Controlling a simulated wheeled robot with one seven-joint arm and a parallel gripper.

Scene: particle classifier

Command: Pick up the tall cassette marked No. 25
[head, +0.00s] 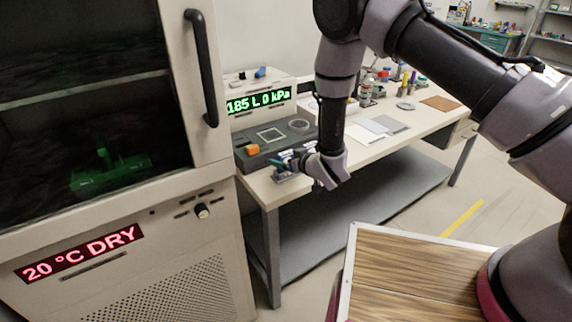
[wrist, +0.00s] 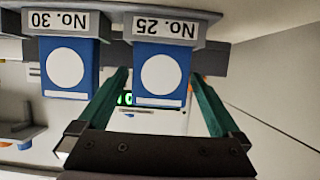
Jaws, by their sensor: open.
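My gripper (wrist: 160,75) is open, with one green finger to each side of this cassette in the picture. A gap shows at each side, and I cannot tell how deep the fingers reach. A similar cassette marked No. 30 (wrist: 68,75) is to its left, outside the fingers. In the head view my gripper (head: 279,163) is at the bench's near left end, and the cassettes cannot be told apart there.
Flat plates (head: 368,125) and bottles stand farther along. A tall cabinet (head: 140,215) with a handle is close on the left.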

